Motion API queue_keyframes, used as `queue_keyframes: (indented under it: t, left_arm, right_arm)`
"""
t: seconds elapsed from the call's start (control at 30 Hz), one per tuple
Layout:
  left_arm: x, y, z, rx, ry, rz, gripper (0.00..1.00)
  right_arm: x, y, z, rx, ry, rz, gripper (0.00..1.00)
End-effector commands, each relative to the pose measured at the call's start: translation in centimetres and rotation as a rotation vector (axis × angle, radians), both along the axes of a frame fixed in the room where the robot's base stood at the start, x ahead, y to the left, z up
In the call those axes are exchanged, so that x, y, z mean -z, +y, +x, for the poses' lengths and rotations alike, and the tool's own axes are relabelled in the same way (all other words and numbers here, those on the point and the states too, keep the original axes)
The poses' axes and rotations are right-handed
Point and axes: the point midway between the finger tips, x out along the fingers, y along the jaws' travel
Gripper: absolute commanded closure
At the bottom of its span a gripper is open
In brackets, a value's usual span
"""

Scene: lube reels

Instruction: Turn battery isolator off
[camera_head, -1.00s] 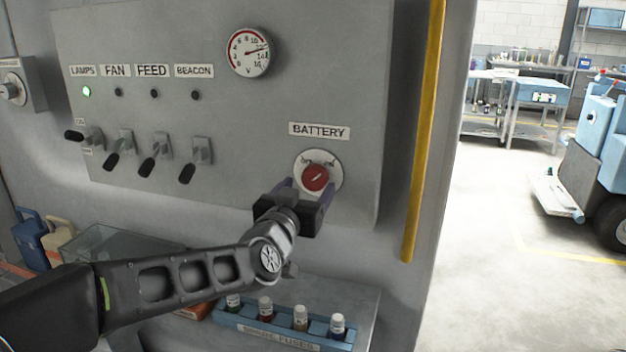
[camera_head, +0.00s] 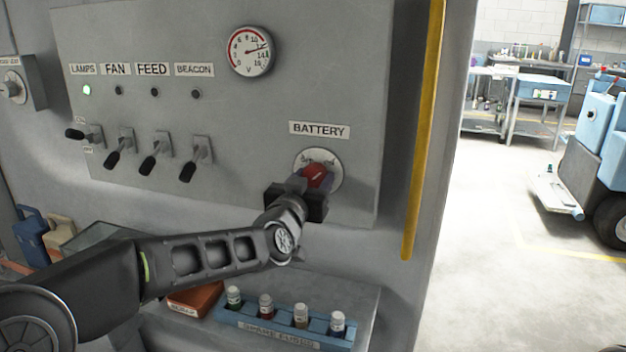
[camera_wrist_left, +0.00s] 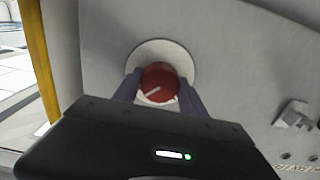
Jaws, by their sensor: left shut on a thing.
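The battery isolator is a red round knob (camera_head: 317,175) on a pale round plate (camera_head: 330,160), below the BATTERY label (camera_head: 319,131) on the grey panel. In the left wrist view the red knob (camera_wrist_left: 160,83) shows a white pointer line slanting from lower left toward upper right. My left gripper (camera_head: 314,184) is at the knob, with its two purple fingers (camera_wrist_left: 160,94) on either side of it, shut on it. The gripper body hides the lower part of the plate in the head view. My right gripper is not in view.
Several toggle switches (camera_head: 154,158) stick out of the panel to the left, under a lit green LAMPS light (camera_head: 87,90). A voltage gauge (camera_head: 250,51) sits above. A yellow bar (camera_head: 424,130) runs down the right edge.

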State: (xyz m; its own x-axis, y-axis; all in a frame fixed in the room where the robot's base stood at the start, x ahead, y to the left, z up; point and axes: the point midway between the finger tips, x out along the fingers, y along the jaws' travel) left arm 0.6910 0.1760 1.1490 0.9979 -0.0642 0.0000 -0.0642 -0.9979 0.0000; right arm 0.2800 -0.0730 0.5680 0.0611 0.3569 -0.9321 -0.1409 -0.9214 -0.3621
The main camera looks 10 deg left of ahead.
Motion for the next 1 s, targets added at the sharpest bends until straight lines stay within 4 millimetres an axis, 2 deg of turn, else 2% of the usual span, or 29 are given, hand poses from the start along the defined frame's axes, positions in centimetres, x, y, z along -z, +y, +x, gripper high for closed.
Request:
queue_keyframes:
  t: [0.07,0.37,0.77,1.0]
  left_arm:
    - [0.0,0.0,0.0,0.0,0.0,0.0,0.66]
    - [0.0,0.0,0.0,0.0,0.0,0.0,0.9]
    - [0.2,0.0,0.0,0.0,0.003,-0.047,0.91]
    - [0.3,0.0,0.0,0.0,0.009,-0.169,0.91]
  right_arm:
    - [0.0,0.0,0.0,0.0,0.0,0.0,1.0]
    - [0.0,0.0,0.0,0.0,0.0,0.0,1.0]
    - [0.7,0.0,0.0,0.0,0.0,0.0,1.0]
    - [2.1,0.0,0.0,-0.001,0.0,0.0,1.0]
